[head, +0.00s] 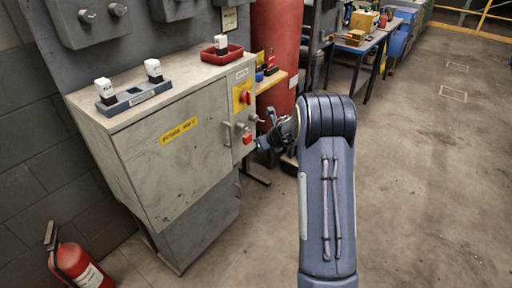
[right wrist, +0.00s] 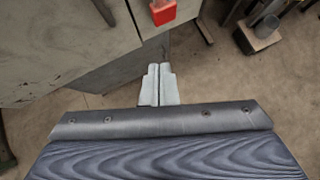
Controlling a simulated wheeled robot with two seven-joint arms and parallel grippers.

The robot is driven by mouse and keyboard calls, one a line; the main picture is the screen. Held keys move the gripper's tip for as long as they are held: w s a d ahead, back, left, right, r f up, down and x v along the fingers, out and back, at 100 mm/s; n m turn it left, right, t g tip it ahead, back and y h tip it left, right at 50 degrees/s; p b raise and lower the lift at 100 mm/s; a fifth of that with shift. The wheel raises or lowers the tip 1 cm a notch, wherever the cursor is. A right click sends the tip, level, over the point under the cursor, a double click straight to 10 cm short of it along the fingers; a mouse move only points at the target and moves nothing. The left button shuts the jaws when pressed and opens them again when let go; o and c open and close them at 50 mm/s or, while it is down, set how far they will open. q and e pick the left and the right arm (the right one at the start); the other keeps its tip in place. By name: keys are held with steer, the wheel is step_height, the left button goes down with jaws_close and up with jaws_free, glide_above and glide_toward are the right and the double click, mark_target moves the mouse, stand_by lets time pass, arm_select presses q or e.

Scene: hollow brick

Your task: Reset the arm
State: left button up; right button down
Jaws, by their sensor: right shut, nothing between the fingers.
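My right arm (head: 328,190) reaches forward from the bottom of the head view, bent at the elbow. My right gripper (head: 266,140) is beside the right side of the grey cabinet, near its switch panel, partly hidden by the wrist. In the right wrist view my right gripper (right wrist: 158,84) is shut, with its two fingers together and nothing between them. The grey cabinet (head: 182,155) has a yellow label on its front. On its side are a red rotary switch (head: 245,97) and a red block (head: 247,137). A red part (right wrist: 163,12) shows ahead of the fingertips. My left gripper is not in view.
The cabinet top holds a grey holder (head: 134,97) with two white-labelled pieces and a red tray (head: 222,55) with another. A fire extinguisher (head: 75,262) stands at lower left. A workbench (head: 359,45) is at the back. The floor at right is clear.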

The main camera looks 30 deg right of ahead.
steer(key=s+r+m+t+h+p, duration=0.1)
steer(key=s+r+m+h, duration=0.1)
steer(key=s+r+m, duration=0.5)
steer(key=s+r+m+t+h+p, duration=0.1)
steer(key=s+r+m+h, duration=0.15)
steer(key=r+m, duration=0.8)
steer(key=s+a+f+m+g+y, duration=0.1)
steer(key=s+a+m+y, duration=0.2)
steer(key=s+a+m, duration=0.3)
steer(key=s+a+f+m+g+y, duration=0.1)
steer(key=s+a+m+g+y, duration=0.1)
steer(key=s+a+m, duration=0.5)
steer(key=s+a+f+m+g+y+p, duration=0.1)
steer(key=s+a+m, duration=0.5)
steer(key=s+a, duration=0.7)
steer(key=s+g+y, duration=0.1)
steer(key=s+y, duration=0.1)
steer(key=shift+y, duration=0.35)
steer(key=shift+m, duration=0.25)
